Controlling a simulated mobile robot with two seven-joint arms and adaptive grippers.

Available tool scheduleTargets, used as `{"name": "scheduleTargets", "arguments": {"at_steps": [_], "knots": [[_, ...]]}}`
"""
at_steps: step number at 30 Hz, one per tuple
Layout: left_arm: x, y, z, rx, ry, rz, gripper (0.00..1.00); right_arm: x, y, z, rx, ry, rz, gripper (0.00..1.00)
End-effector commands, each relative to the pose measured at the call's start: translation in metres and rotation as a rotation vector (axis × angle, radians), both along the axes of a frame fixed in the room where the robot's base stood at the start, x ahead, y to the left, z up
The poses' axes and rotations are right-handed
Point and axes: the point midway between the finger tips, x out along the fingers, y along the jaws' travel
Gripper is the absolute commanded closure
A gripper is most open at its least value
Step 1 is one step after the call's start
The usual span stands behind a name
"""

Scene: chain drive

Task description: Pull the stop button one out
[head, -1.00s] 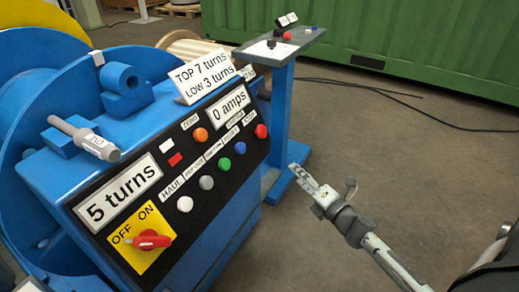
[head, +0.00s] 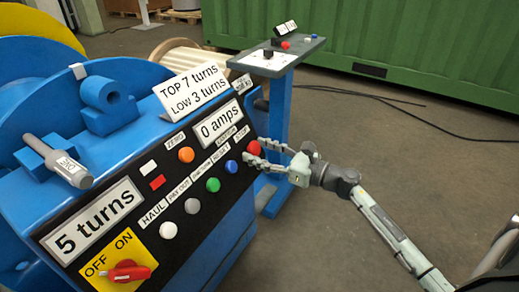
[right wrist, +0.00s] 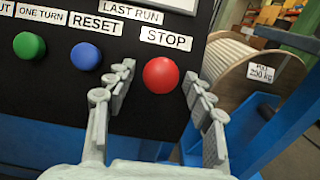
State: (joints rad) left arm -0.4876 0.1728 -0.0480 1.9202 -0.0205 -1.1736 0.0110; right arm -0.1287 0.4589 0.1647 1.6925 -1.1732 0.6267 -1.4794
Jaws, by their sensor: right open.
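The red stop button (right wrist: 161,75) sits under a STOP label (right wrist: 166,38) at the right end of the black panel in the right wrist view. In the head view the red stop button (head: 253,147) is at the panel's right edge. My right gripper (head: 257,154) is open, with one finger on each side of the button. In the right wrist view the open right gripper (right wrist: 160,90) has gaps between its fingers and the button, and nothing is gripped. My left gripper is not in view.
A blue button (right wrist: 85,56) under RESET and a green button (right wrist: 29,45) are left of the stop button. A red switch (head: 126,271) is on the yellow plate. A small table (head: 275,60) with controls stands behind. A cable spool (right wrist: 254,72) is at right.

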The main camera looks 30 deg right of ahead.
Motion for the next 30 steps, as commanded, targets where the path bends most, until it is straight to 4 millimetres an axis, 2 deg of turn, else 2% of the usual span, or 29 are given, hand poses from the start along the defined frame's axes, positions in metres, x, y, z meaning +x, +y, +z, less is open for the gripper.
{"name": "scheduleTargets", "arguments": {"at_steps": [8,18,21,29,30], "knots": [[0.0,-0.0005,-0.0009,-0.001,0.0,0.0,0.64,0.0015,0.0008,-0.0001,0.001,0.001,-0.001,0.48],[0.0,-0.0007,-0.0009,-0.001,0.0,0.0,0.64,0.0013,0.0006,-0.0001,0.001,0.001,0.0,0.9],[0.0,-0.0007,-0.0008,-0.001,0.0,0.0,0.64,0.0013,0.0006,-0.0001,0.001,0.001,0.0,1.0],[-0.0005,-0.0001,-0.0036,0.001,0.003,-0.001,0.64,-0.0024,-0.0018,-0.0006,-0.002,0.001,0.0,1.0],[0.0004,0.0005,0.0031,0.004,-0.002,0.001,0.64,-0.0051,-0.0031,0.0003,-0.003,0.002,0.001,1.0]]}}
